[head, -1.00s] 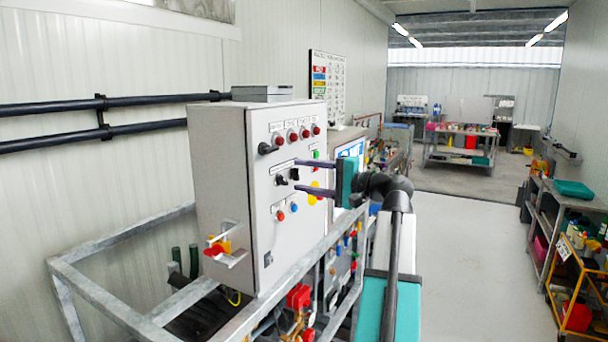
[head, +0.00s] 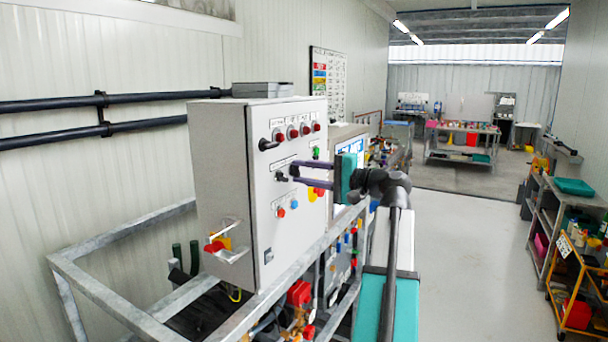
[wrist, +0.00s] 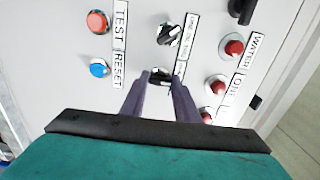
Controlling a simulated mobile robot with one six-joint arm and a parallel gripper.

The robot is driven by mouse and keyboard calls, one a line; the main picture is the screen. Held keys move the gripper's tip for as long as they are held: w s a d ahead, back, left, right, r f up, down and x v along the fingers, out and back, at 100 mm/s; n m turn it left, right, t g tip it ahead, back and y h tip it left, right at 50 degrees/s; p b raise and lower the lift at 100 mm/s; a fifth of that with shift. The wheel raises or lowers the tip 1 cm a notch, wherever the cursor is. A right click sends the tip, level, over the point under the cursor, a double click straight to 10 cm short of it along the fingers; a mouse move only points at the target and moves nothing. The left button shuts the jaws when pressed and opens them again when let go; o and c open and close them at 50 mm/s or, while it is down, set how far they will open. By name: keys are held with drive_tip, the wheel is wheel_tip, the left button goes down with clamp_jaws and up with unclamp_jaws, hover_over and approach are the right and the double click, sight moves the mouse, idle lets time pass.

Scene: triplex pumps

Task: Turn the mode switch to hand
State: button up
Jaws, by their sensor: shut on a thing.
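Two black rotary switch knobs sit side by side on the front of the grey control cabinet (head: 219,170). My gripper (wrist: 160,77) is at the right-hand knob, with its two dark fingers on either side of it and shut on it. This knob (wrist: 160,76) is mostly hidden between the fingertips; its pointer direction cannot be told. The other knob (wrist: 168,35) is free, with a pale pointer mark, and also shows in the head view (head: 281,177). The label (wrist: 191,35) beside the knobs is too small to read surely. In the head view my gripper (head: 293,172) reaches the panel from the right.
Red lamps (wrist: 233,48) lie above the knobs on the panel. A red TEST button (wrist: 97,21) and a blue RESET button (wrist: 99,68) lie below. A larger black handle (head: 268,145) is at the upper left. A metal frame (head: 120,300) surrounds the cabinet.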

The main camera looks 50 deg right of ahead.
drive_tip(key=shift+f+n+b, duration=0.15)
drive_tip(key=shift+n+b, duration=0.15)
drive_tip(key=shift+b, duration=0.15)
drive_tip(key=n+b, duration=0.7)
drive_tip(key=b, duration=0.2)
drive_tip(key=shift+n, duration=0.4)
drive_tip(key=shift+b, duration=0.35)
drive_tip(key=o, duration=1)
drive_tip(key=shift+o, duration=0.2)
drive_tip(key=shift+s, duration=0.1)
drive_tip(key=b+v, duration=0.1)
drive_tip(key=v, duration=1.2)
drive_tip(key=shift+s, duration=0.35)
